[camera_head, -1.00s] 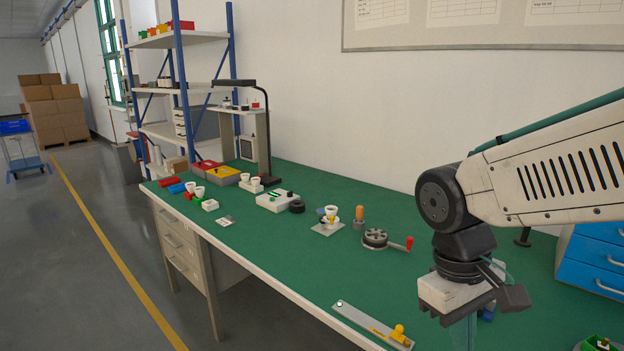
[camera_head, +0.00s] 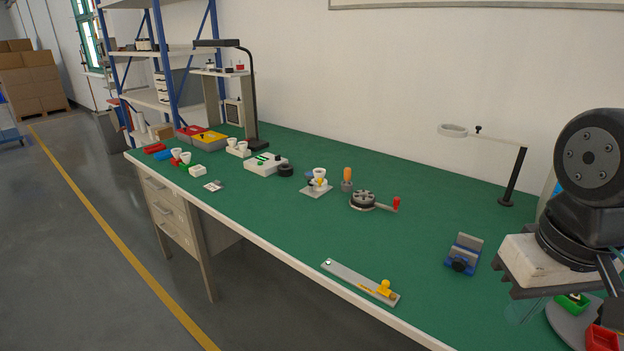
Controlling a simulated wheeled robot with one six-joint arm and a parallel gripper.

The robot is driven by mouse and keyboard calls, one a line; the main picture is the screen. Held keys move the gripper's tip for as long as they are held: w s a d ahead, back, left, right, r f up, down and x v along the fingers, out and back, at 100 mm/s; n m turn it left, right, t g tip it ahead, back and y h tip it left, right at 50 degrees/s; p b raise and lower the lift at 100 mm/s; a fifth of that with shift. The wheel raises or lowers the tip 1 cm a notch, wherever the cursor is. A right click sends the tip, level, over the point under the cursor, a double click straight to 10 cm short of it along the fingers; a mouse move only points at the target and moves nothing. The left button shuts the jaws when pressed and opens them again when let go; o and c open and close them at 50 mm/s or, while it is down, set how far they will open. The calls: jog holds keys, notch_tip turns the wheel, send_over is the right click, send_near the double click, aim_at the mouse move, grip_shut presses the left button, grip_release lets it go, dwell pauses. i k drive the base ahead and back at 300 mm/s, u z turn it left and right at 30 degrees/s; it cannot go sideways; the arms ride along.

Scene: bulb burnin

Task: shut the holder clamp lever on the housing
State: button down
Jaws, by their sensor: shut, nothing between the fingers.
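A small housing with a white cup and a yellow part (camera_head: 319,182) stands on a grey plate at the middle of the bench. To its right, a round grey fixture (camera_head: 363,200) has an arm with a red handle (camera_head: 396,204) pointing right. Which of these carries the clamp lever, and whether it stands open or shut, is too small to tell.
A flat metal bar with a yellow knob (camera_head: 362,281) lies near the front edge. A blue vise (camera_head: 463,253) is beside my gripper. An orange-handled tool (camera_head: 347,179) stands by the housing. A ring-ended stand (camera_head: 513,178) is behind.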

aim_at(320, 181)
jog(key=u, duration=0.5)
jog(key=k, duration=0.55)
jog(key=u, duration=1.05)
jog(key=i, duration=1.2)
jog(key=z, duration=0.85)
jog(key=i, duration=0.65)
jog(key=z, duration=0.55)
